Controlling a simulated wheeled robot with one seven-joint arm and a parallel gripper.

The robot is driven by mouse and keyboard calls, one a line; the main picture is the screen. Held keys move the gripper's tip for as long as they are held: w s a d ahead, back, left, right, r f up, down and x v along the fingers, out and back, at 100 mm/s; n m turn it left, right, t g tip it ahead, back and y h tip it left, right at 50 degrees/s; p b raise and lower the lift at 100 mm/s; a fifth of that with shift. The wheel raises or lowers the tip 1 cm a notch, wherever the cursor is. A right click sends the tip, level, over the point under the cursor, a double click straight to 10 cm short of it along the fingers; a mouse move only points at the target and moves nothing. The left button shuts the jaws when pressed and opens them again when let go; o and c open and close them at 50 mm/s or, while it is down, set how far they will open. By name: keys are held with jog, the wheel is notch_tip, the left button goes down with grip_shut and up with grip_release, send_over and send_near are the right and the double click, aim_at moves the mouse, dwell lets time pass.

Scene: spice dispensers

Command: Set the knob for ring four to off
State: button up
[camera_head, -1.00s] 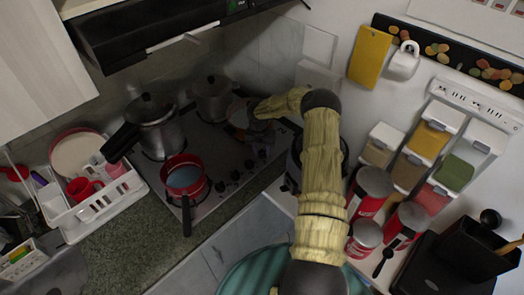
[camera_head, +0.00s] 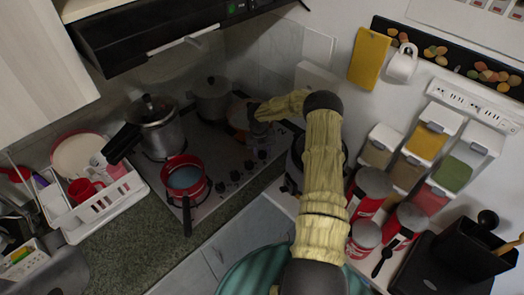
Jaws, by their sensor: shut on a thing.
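The black stove top (camera_head: 215,145) has a row of dark knobs along its front right edge. Three knobs show clearly: one at the near end (camera_head: 220,188), one beside it (camera_head: 235,176) and one further along (camera_head: 249,165). My gripper (camera_head: 260,148) points down at the far end of this row. It is shut on the far-end knob, which its fingers mostly hide. The knob markings are too small to read, so I cannot tell its setting.
A red pan (camera_head: 185,178) with its handle toward me, a pressure cooker (camera_head: 155,125) and a lidded pot (camera_head: 213,97) stand on the stove. An orange-brown pan (camera_head: 238,114) is behind my gripper. Red canisters (camera_head: 369,192) stand right of my arm.

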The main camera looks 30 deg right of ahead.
aim_at(261, 154)
jog(key=n+p, duration=0.1)
jog(key=n, duration=0.4)
jog(key=shift+d+r+n, duration=0.1)
jog(key=shift+r+n, duration=0.05)
jog(key=shift+n, duration=0.15)
jog(key=shift+d+n+t+p, duration=0.1)
jog(key=shift+n+t+p, duration=0.3)
jog(key=shift+n, duration=1.9)
jog(key=o, duration=1)
jog(key=r+b, duration=0.1)
jog(key=r, duration=0.4)
jog(key=r+b, duration=0.2)
jog(key=r, duration=0.4)
jog(key=a+r+b, duration=0.1)
jog(key=r, duration=0.5)
jog(key=shift+s+r, duration=0.1)
jog(key=shift+s, duration=0.25)
jog(key=shift+c, duration=0.4)
